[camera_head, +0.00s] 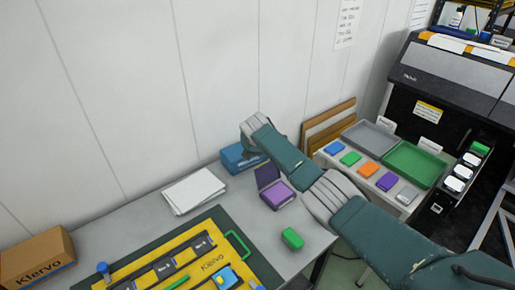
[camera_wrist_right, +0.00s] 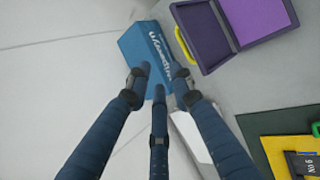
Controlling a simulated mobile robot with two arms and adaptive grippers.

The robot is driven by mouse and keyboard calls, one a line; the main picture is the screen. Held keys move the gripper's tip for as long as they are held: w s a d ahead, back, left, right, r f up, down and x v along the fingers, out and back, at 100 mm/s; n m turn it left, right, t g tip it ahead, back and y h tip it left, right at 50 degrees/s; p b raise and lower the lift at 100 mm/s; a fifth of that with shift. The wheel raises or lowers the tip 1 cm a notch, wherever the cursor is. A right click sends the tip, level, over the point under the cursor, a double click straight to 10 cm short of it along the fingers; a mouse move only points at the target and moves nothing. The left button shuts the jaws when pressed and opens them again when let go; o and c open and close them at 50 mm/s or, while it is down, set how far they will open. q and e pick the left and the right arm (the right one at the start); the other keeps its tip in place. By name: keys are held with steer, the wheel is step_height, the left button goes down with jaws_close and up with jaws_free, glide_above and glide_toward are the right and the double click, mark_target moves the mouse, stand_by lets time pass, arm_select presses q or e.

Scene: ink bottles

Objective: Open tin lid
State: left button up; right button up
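A purple tin (camera_head: 279,197) stands on the grey table in the head view, its dark lid raised at the back. In the right wrist view the open purple tin (camera_wrist_right: 258,15) is at the upper right. A blue tin (camera_head: 236,160) with white lettering lies against the wall, partly behind my right arm; it also shows in the right wrist view (camera_wrist_right: 143,43). My right gripper (camera_wrist_right: 155,80) is open, its fingers spread over the near edge of the blue tin; contact cannot be told. In the head view my arm hides its fingers. My left gripper is out of view.
A white stack (camera_head: 194,191) lies left of the blue tin. A green block (camera_head: 292,239) is near the front edge. A yellow board (camera_head: 205,258) and a cardboard box (camera_head: 38,262) are at left. Grey (camera_head: 370,136) and green (camera_head: 413,163) trays stand at right. A yellow handle (camera_wrist_right: 183,44) lies between the tins.

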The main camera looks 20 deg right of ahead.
steer(key=shift+s+a+r, duration=0.1)
steer(key=shift+a+r, duration=0.2)
steer(key=shift+r, duration=0.3)
steer(key=shift+s+a+r, duration=0.1)
steer(key=shift+a+r, duration=0.15)
steer(key=shift+r, duration=0.3)
steer(key=v, duration=1.2)
